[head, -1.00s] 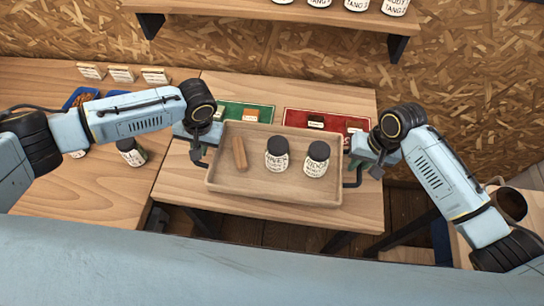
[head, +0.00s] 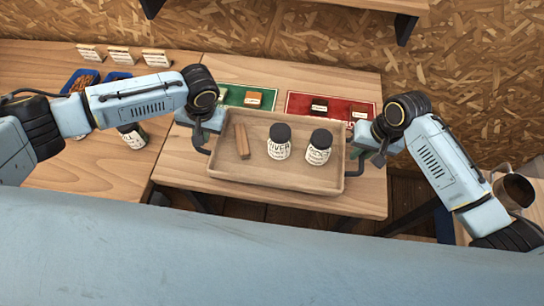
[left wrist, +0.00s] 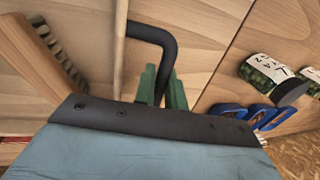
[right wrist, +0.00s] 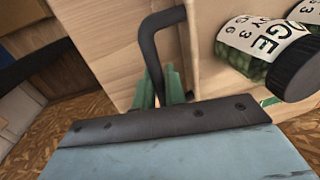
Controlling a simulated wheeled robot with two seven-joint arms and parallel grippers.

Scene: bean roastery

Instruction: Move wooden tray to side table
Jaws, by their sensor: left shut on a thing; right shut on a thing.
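The wooden tray (head: 275,181) is in the middle of the head view, over the wooden table. My left gripper (head: 203,140) is shut on the tray's left handle; the dark handle shows between green fingers in the left wrist view (left wrist: 158,85). My right gripper (head: 364,150) is shut on the right handle, which also shows in the right wrist view (right wrist: 158,75). I cannot tell whether the tray touches the table.
The table (head: 370,205) has a green mat (head: 232,96) and a red mat (head: 297,103) behind the tray, with small blocks on them. A left counter (head: 45,200) holds blue trays, cards and a jar (head: 132,138). A metal pitcher (head: 515,190) stands on a surface at the right.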

